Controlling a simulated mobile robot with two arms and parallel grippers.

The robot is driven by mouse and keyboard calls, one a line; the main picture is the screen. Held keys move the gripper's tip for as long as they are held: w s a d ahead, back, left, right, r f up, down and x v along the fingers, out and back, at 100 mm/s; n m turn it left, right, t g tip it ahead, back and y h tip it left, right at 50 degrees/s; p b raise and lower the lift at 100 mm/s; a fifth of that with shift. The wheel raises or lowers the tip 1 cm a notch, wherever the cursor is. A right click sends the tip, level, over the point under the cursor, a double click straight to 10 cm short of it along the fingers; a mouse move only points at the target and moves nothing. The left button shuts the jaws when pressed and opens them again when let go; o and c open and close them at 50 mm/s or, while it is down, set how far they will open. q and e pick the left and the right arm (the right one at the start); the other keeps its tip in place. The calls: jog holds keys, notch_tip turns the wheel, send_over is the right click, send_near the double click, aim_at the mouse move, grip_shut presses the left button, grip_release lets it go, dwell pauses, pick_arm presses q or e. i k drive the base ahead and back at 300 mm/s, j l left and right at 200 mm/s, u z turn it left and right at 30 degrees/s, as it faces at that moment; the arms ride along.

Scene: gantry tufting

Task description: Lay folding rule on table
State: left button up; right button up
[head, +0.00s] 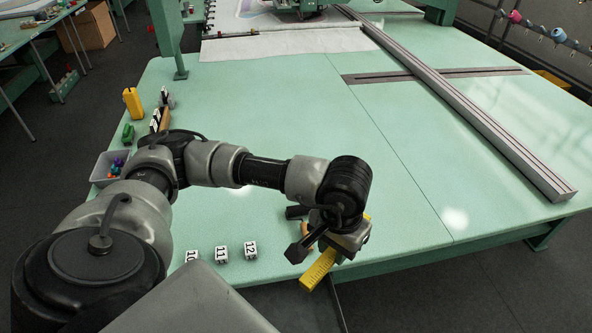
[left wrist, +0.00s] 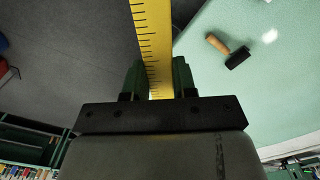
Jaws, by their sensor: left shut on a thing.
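The yellow folding rule (head: 318,270) has black tick marks and is held in my left gripper (head: 343,238). In the head view it sticks out on both sides of the gripper, slanting across the front edge of the green table (head: 400,190). In the left wrist view the rule (left wrist: 153,35) runs up the picture between the two fingers (left wrist: 157,82), with floor to its left and table to its right. It appears raised off the table; the exact height I cannot tell. My wrist hides its middle in the head view. My right gripper is out of view.
A wooden-handled tool with a black head (left wrist: 238,57) lies on the table near the gripper. Number blocks (head: 221,254) stand along the front edge. A bin (head: 108,168) and small tools line the left edge. A metal rail (head: 480,120) crosses the right; mid-table is clear.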

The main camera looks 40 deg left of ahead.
aim_at(229, 233)
jog(key=i+l+u, duration=0.15)
jog(key=u, duration=0.25)
jog(key=i+l+u, duration=0.2)
jog(key=u, duration=0.15)
jog(key=i+l+u, duration=0.15)
jog(key=l+u, duration=0.25)
jog(key=j, duration=0.1)
